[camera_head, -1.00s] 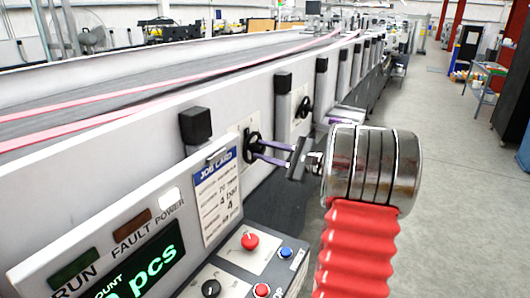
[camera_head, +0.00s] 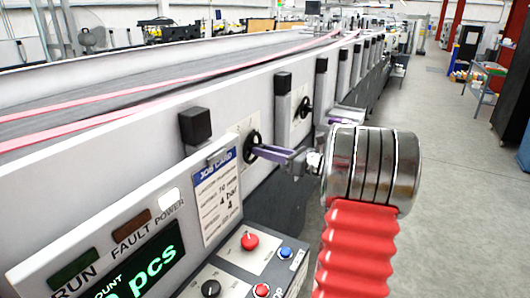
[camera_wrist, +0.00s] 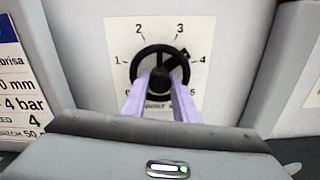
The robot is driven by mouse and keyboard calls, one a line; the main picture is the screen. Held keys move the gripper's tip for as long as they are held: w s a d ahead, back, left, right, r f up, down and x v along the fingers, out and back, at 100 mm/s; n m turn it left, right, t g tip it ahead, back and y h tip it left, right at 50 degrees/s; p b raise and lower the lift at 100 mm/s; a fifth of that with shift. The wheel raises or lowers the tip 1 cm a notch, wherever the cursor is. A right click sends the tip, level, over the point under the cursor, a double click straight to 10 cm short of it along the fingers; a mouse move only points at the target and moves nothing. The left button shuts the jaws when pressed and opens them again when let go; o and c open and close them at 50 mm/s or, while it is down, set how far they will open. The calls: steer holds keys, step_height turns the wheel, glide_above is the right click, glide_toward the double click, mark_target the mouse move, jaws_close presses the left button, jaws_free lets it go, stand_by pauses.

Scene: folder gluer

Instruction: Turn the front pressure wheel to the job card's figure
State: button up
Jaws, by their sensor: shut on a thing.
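The front pressure wheel (camera_head: 252,147) is a small black handwheel on a white dial plate on the machine's side. In the wrist view the wheel (camera_wrist: 137,68) sits at the centre of a dial (camera_wrist: 120,40) numbered from 0 to 5. A dark mark on the wheel's upper right points between 3 and 4; its exact reading is unclear. My gripper (camera_wrist: 160,84) has its two lilac fingers shut on the wheel at its hub, partly hiding its lower part. The job card (camera_head: 217,197) reads "4 bar" and, below, "4"; it is cut off in the wrist view (camera_wrist: 18,90).
A second black wheel (camera_head: 304,107) sits on a plate farther along the machine. The control panel (camera_head: 222,278) with red and blue buttons lies below the job card. Dark posts (camera_head: 283,110) stand along the rail.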

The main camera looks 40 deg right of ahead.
steer(key=shift+f+m, duration=0.2)
steer(key=shift+m, duration=0.8)
steer(key=shift+f+m, duration=0.15)
steer(key=shift+m, duration=0.85)
steer(key=o, duration=0.7)
steer(key=shift+c, duration=0.2)
steer(key=o, duration=0.4)
steer(key=shift+r, duration=0.15)
steer(key=v, duration=1.3)
steer(key=shift+s, duration=0.4)
